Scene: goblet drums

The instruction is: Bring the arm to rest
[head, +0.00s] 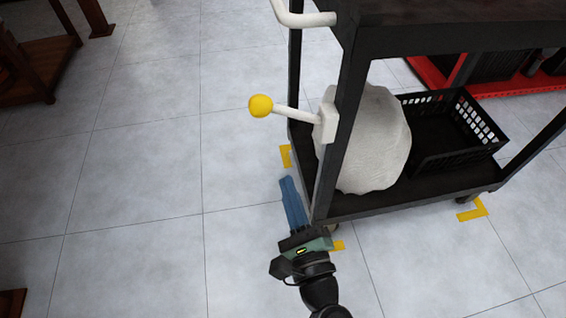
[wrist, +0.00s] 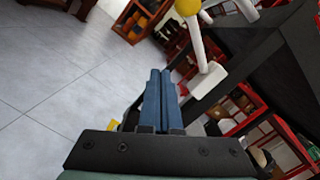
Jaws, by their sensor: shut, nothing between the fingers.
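My gripper (head: 288,185) is shut and empty, with its two blue fingers side by side. In the head view it is at the lower middle, over the tiled floor and close to the left front post of a black cart (head: 375,212). In the wrist view the fingers of my gripper (wrist: 161,75) point away from the camera, with the cart (wrist: 255,55) to their right. I cannot tell whether the gripper touches the cart.
A white lever with a yellow knob (head: 260,106) juts left from the cart. The lower shelf holds a rounded whitish object (head: 375,140) and a black basket (head: 450,130). Wooden furniture (head: 40,70) stands at upper left. Tiled floor (head: 130,200) left of the cart is clear.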

